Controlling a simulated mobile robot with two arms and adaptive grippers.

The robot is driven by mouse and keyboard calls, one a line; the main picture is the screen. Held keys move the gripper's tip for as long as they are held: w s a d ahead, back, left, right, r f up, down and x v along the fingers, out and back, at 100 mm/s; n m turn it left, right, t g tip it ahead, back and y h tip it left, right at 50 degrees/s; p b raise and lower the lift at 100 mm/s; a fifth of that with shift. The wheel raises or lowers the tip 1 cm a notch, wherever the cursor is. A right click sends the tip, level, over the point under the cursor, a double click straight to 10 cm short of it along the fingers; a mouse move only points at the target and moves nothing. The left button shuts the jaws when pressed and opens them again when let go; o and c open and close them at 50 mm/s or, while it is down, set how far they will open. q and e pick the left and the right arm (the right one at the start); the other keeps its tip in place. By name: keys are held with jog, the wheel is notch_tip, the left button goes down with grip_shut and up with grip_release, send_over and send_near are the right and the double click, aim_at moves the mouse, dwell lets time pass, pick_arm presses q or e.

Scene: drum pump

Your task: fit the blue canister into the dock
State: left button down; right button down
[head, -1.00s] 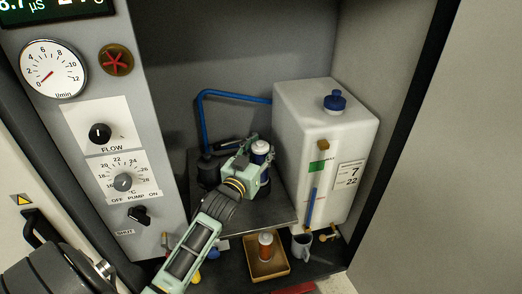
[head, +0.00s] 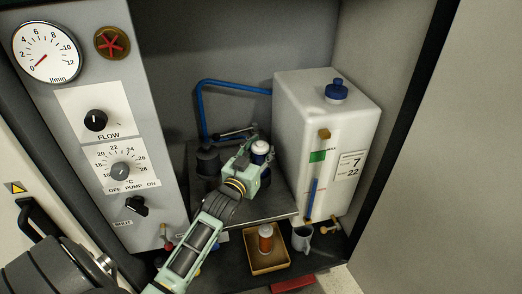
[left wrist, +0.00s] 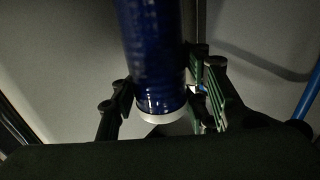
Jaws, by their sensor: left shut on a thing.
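The blue canister (head: 260,154) has a white end facing up in the head view. My left gripper (head: 251,162) is shut on it and holds it upright, just left of the white tank, above the grey shelf. In the left wrist view the canister (left wrist: 153,60) stands between the finger linkages (left wrist: 160,100), its white rim at the lower end of the picture. A dark round fitting (head: 208,161), with the blue hose running down to it, stands left of the canister; it may be the dock, but I cannot tell. The canister's lower end is hidden in the head view. My right gripper is not in view.
The white tank (head: 325,140) with a blue cap stands close right of the canister. The blue hose (head: 202,110) runs behind. The control panel (head: 118,140) stands left.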

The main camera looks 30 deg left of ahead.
pick_arm(q)
jog(key=shift+r+p, duration=0.15)
jog(key=shift+p, duration=0.2)
dwell(0.3)
jog(key=c, duration=0.9)
grip_release()
jog(key=shift+f, duration=0.2)
jog(key=shift+s+d, duration=0.1)
jog(key=shift+s, duration=0.1)
jog(key=s, duration=0.3)
jog(key=s+d, duration=0.1)
jog(key=s, duration=0.7)
jog(key=shift+s+d+r, duration=0.1)
jog(key=shift+s+d, duration=0.1)
jog(key=shift+d, duration=0.2)
